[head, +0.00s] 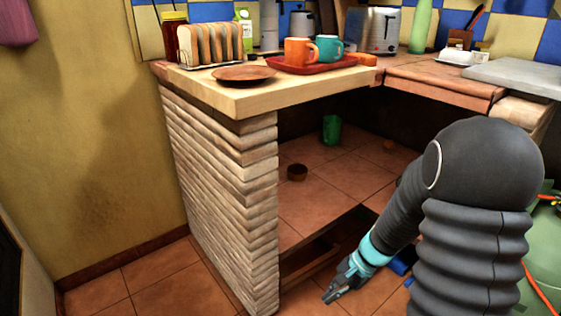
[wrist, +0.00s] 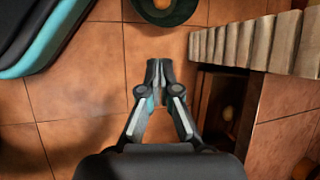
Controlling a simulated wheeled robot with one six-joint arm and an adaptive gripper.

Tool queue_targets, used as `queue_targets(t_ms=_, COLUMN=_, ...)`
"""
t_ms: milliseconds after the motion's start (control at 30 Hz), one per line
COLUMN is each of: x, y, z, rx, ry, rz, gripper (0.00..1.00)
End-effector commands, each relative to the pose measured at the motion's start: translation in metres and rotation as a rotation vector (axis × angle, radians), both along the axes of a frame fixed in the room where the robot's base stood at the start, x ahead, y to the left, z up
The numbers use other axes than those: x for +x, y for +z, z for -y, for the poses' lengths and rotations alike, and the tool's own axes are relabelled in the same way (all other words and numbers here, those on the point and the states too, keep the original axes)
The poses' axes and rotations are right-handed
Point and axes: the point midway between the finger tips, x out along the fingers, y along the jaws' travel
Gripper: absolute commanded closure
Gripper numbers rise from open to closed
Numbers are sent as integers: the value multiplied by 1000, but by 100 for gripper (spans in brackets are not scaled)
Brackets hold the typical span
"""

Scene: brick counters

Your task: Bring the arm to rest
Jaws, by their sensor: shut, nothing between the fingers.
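My gripper (head: 334,294) hangs low in front of the open counter, at the end of my dark grey arm on the right of the head view. It points down and to the left, over the tiled floor. In the wrist view my gripper (wrist: 160,68) has its fingertips together with nothing between them, above bare floor tiles.
The brick pillar (head: 225,190) stands left of my gripper; bricks (wrist: 250,42) also show in the wrist view. A wooden worktop (head: 290,92) bears a toast rack (head: 211,46) and a red tray (head: 345,63) with mugs. A dark round container (wrist: 183,12) lies ahead.

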Motion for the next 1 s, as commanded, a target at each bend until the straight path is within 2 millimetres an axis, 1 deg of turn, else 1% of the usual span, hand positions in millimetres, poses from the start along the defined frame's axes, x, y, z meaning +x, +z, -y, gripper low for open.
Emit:
queue_targets(t_ms=33, x=-8, y=19, z=2, rx=-30, ry=59, rz=32, gripper=100)
queue_targets(t_ms=100, x=-20, y=38, z=5, rx=-72, ry=134, rz=66, gripper=100)
queue_targets(t_ms=300, x=-52, y=90, z=17, rx=-201, ry=328, rz=167, gripper=100)
queue_targets(t_ms=500, x=-80, y=138, z=29, rx=-335, ry=483, rz=271, gripper=100)
queue_targets(t_ms=800, x=-116, y=206, z=42, rx=-529, ry=628, rz=446, gripper=100)
queue_targets(t_ms=1000, x=-136, y=250, z=39, rx=-616, ry=652, rz=590, gripper=100)
